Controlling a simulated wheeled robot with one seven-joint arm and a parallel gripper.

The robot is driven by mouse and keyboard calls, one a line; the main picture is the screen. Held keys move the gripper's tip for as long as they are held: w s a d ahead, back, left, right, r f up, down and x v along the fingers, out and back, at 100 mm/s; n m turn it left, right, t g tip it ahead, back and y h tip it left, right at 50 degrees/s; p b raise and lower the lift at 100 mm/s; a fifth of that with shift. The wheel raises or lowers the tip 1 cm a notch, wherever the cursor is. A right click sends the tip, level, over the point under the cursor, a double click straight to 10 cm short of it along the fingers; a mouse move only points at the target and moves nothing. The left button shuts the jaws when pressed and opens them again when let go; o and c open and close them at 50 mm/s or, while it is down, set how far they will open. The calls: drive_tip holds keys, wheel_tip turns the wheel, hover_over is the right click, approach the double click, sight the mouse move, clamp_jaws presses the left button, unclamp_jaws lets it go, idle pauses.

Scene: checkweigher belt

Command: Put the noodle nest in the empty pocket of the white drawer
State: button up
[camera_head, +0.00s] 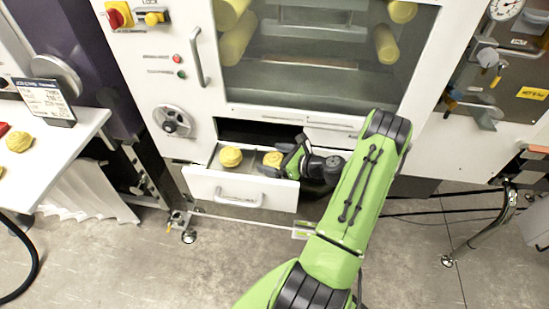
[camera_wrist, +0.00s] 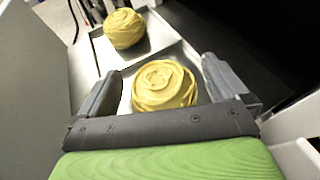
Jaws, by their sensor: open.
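The white drawer (camera_head: 215,187) is pulled out under the glass-fronted machine. In the head view one yellow noodle nest (camera_head: 230,157) sits in its left pocket, and another noodle nest (camera_head: 272,159) lies to its right, beside my gripper (camera_head: 279,160). In the wrist view my gripper (camera_wrist: 163,88) is open, with one finger on each side of the nearer nest (camera_wrist: 164,86). That nest rests in a pocket, apart from the fingers as far as I can tell. The farther nest (camera_wrist: 124,29) sits in the adjoining pocket, beyond a thin divider. My arm hides the drawer's right end.
A white table (camera_head: 75,135) at the left holds more noodle nests (camera_head: 18,142) and a small sign (camera_head: 45,101). The machine's glass front (camera_head: 315,60) stands right above the drawer. The floor before the drawer is mostly clear.

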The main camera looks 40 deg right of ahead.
drive_tip(key=shift+s+d+r+p, duration=0.1)
drive_tip(key=shift+s+r+p, duration=0.15)
drive_tip(key=shift+r, duration=0.2)
drive_tip(key=shift+s+d+r+p, duration=0.1)
drive_tip(key=shift+s+r+p, duration=0.15)
drive_tip(key=shift+r, duration=0.15)
drive_tip(key=p+v, duration=0.1)
drive_tip(key=v, duration=0.9)
drive_tip(key=shift+s, duration=0.4)
